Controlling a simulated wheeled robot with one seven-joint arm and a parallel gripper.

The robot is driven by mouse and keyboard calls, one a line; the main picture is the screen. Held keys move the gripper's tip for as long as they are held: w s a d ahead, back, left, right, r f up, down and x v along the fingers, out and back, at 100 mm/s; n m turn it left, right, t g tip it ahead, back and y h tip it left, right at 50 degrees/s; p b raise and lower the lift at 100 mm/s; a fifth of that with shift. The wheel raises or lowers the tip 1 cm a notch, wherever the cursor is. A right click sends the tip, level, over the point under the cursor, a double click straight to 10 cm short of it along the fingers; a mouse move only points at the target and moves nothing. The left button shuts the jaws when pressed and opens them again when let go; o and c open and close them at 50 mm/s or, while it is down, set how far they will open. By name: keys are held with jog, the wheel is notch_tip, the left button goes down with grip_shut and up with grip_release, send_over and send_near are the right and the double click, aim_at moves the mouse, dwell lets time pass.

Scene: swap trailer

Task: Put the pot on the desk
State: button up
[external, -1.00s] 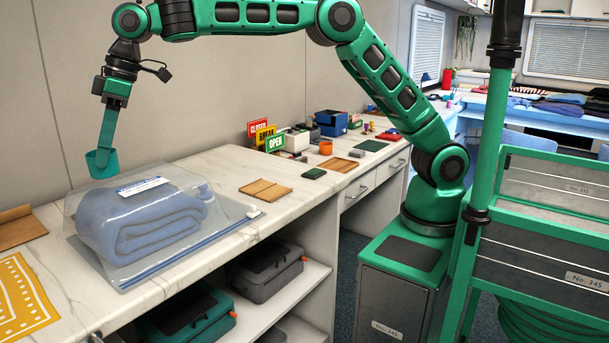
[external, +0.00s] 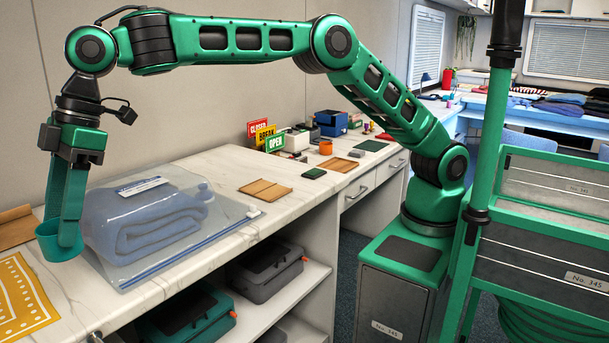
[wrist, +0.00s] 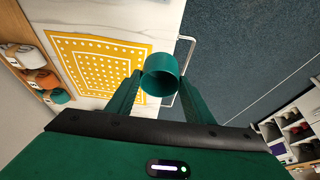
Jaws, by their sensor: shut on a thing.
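A small teal pot (external: 58,242) is held at the tips of my gripper (external: 66,225), at the left of the external view. In the wrist view the round pot (wrist: 160,76) sits between my two green fingers (wrist: 158,92), its open rim showing. My gripper points down, with the pot beside the left end of the clear bag. The desk is a white marble-topped counter (external: 190,262); its edge runs close to the pot in the wrist view. I cannot tell the pot's exact height above it.
A clear zip bag with a folded blue cloth (external: 150,225) lies on the counter. Signs (external: 264,137) and an orange cup (external: 326,148) stand farther back.

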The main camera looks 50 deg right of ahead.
jog(key=shift+w+d+f, duration=0.1)
jog(key=shift+w+f, duration=0.1)
jog(key=shift+f, duration=0.7)
send_over(83, 276)
notch_tip(83, 276, down, 7)
jog(key=shift+f, duration=1.95)
jog(key=shift+f, duration=0.1)
jog(key=o, duration=1.1)
jog(key=v, duration=1.2)
